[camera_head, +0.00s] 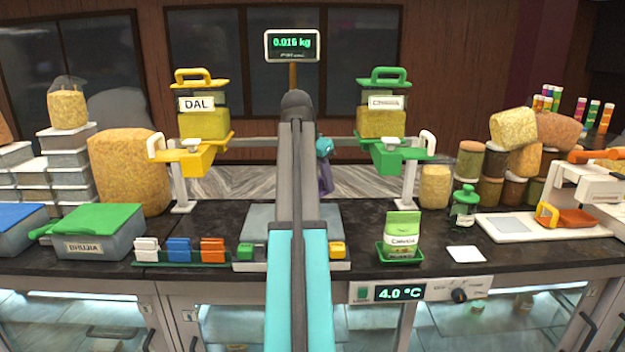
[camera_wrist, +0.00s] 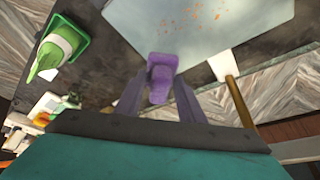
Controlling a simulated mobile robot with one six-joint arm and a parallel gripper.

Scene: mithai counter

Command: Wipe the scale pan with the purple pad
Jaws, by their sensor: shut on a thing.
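The purple pad (camera_wrist: 162,72) is held between the fingers of my gripper (camera_wrist: 159,92), which is shut on it. In the wrist view the pad overlaps the near edge of the pale grey scale pan (camera_wrist: 205,28); I cannot tell whether it touches. Orange crumbs (camera_wrist: 200,20) are scattered on the pan. In the head view the pan (camera_head: 260,218) lies on the counter, its middle hidden by my arm. My gripper (camera_head: 325,178) points down behind the arm there, and the pad is not clearly visible. The scale display (camera_head: 292,45) reads about 0.015 kg.
The display's post (camera_wrist: 238,100) stands close to my gripper in the wrist view. A green tray with a pouch (camera_head: 402,232) sits right of the pan. Yellow (camera_head: 195,155) and green (camera_head: 390,152) jar stands flank my arm. A rack of coloured blocks (camera_head: 180,250) is left.

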